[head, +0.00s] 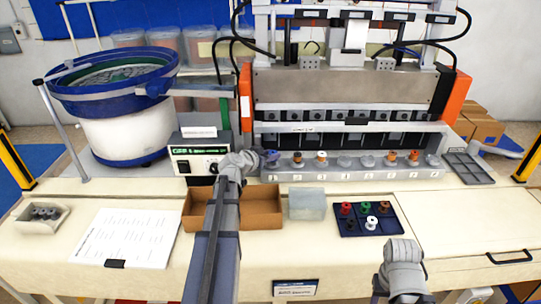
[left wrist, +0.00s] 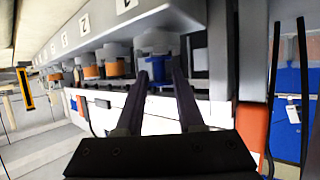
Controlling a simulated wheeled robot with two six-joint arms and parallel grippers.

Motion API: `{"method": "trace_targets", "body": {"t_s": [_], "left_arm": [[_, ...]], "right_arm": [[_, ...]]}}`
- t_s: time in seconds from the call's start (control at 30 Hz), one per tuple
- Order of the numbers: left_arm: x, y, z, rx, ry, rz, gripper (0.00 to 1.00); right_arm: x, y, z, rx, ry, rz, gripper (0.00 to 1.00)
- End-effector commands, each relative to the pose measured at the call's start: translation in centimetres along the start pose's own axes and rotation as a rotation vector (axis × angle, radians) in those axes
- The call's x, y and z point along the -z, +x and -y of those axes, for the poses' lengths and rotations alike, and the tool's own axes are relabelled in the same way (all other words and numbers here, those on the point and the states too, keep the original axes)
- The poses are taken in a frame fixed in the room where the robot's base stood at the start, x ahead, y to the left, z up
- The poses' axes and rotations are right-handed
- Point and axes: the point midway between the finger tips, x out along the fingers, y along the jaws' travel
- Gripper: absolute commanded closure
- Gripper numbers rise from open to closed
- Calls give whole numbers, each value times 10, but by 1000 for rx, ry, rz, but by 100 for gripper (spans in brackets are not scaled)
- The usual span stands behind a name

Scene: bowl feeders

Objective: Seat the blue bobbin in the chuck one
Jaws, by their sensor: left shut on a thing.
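The blue bobbin (head: 271,156) is at chuck one, the leftmost chuck of the row, in the head view. In the left wrist view the blue bobbin (left wrist: 158,76) is between the two dark fingers of my left gripper (left wrist: 160,72), which is shut on it. There, chuck one (left wrist: 155,41) is a grey cylinder in line with the bobbin and appears to touch it. I cannot tell how deep the bobbin sits. The left gripper (head: 262,160) reaches in from the left of the chuck. My right gripper (head: 404,252) is low at the front right; its fingers are hidden.
Other chucks along the rail (head: 345,175) hold orange or dark bobbins; some are empty. The machine (head: 345,88) rises behind.

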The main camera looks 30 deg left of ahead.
Motion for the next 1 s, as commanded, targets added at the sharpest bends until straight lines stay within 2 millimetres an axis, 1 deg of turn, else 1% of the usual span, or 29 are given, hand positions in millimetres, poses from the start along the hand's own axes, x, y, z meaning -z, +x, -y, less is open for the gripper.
{"method": "trace_targets", "body": {"t_s": [0.13, 0.37, 0.83, 1.0], "left_arm": [[-4, 2, 0, 0, 0, 0, 100], [0, 0, 0, 0, 0, 0, 100], [12, -5, 0, 0, 0, 0, 100], [12, -5, 0, 0, 0, 0, 100]], "right_arm": [[0, 4, 0, 0, 0, 0, 50], [0, 1, 0, 0, 0, 0, 50], [-1, -13, -1, 0, 0, 0, 50], [-1, -13, -1, 0, 0, 0, 50]]}}
